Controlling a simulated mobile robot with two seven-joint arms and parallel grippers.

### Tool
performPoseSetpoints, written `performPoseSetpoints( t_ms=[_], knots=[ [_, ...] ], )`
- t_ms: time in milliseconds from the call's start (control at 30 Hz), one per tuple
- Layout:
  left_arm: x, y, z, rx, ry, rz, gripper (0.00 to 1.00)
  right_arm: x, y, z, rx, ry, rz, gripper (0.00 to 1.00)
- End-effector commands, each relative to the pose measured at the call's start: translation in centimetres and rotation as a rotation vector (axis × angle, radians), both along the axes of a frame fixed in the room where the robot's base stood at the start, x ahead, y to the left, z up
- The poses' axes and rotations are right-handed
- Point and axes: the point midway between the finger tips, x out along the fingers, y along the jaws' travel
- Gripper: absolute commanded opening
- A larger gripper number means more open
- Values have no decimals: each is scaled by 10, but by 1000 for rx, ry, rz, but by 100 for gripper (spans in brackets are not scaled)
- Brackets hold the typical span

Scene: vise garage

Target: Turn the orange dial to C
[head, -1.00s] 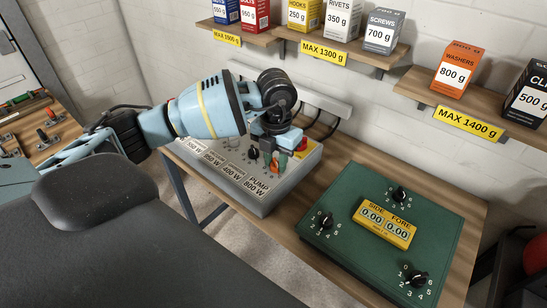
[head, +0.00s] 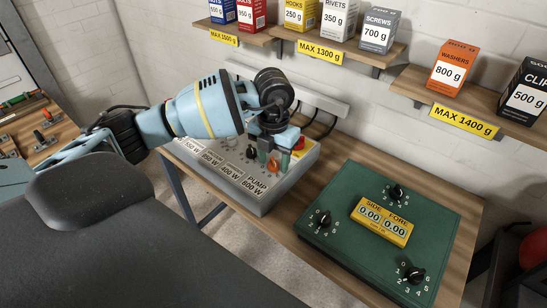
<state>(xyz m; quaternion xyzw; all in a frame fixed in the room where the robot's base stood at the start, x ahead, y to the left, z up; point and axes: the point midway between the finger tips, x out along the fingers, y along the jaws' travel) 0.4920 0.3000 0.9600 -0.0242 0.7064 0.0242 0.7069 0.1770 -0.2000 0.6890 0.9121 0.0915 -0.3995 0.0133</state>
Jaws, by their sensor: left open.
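The orange dial (head: 274,165) sits on the sloped face of the grey control box (head: 262,205), near its right end above the PUMP 800 W label. The setting it points at is too small to read. My left gripper (head: 267,156) points down at the dial from above, with its fingertips close over it. It is open and part of it hides the dial's back. I cannot tell whether the fingers touch the dial. My right gripper is out of view.
A black knob (head: 251,152) and a red button (head: 299,143) flank the dial on the box. A green panel (head: 345,185) with several black knobs and a yellow SIDE/FORE display (head: 383,221) lies to the right. Shelves with labelled boxes hang on the wall behind.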

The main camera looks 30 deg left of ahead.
Motion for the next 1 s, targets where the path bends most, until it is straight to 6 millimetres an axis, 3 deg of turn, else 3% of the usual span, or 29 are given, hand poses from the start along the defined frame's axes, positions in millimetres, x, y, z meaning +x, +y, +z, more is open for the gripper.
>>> performPoseSetpoints(
  t_ms=[167,400,600,1000],
  knots=[
    [1,0,14,0,-3,0,48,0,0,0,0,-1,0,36],
    [1,0,52,-1,-5,0,48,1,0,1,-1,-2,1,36],
    [0,0,73,0,-2,0,48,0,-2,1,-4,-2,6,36],
    [0,0,78,-1,-1,0,48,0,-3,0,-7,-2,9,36]
  ],
)
